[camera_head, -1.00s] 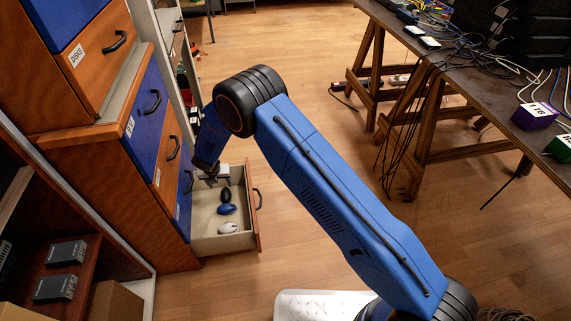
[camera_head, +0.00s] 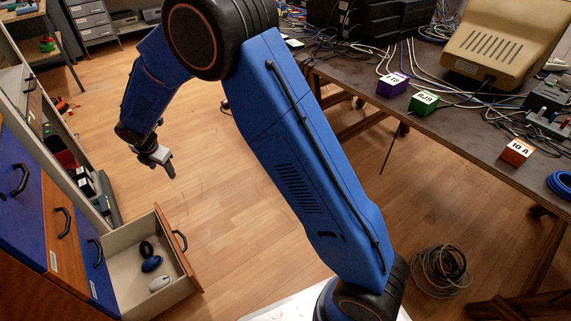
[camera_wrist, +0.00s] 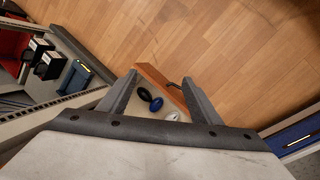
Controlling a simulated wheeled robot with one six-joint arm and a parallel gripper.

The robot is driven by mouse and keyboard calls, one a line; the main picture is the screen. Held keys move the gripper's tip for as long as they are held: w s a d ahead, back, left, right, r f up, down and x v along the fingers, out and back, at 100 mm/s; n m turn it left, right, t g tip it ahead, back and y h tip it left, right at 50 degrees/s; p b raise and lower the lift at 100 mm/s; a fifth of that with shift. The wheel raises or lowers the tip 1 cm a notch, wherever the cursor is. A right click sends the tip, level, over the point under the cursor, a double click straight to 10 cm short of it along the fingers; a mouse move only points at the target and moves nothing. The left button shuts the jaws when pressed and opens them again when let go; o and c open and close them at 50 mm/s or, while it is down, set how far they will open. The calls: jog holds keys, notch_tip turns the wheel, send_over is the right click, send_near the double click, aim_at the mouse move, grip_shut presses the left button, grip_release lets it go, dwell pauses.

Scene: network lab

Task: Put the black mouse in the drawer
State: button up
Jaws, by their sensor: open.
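The black mouse (camera_head: 146,248) lies in the open drawer (camera_head: 122,290), at its far end beside a blue mouse (camera_head: 151,264) and a white mouse (camera_head: 160,283). The black mouse (camera_wrist: 144,94) also shows in the wrist view, between my fingers in the picture but well beyond them. My gripper (camera_head: 167,167) is open and empty, up above and beyond the drawer. In the wrist view my gripper (camera_wrist: 163,88) has its two fingers spread apart with nothing held.
The drawer's wooden front (camera_head: 176,240) sticks out from the cabinet. An open shelf (camera_head: 62,140) stands left of my gripper. A cluttered workbench (camera_head: 450,125) is at the right, with a cable coil (camera_head: 440,270) on the floor. The floor between is clear.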

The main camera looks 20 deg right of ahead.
jog(key=s+d+r+m, duration=0.65)
jog(key=d+r, duration=0.45)
jog(key=d, duration=0.2)
jog(key=s+d+r+m, duration=0.6)
jog(key=s+d+r, duration=0.3)
jog(key=d, duration=0.5)
jog(key=s+d+r+m, duration=0.1)
jog(key=s+d+m, duration=0.3)
jog(key=s, duration=0.5)
jog(key=s+d+r+m, duration=0.1)
jog(key=s+d+m, duration=0.4)
jog(key=s, duration=0.4)
jog(key=s+d+r+m+t, duration=0.1)
jog(key=s+d+m, duration=0.3)
jog(key=s, duration=0.5)
jog(key=shift+d+r+m, duration=0.15)
jog(key=shift+d+m, duration=0.2)
jog(key=shift+m, duration=0.3)
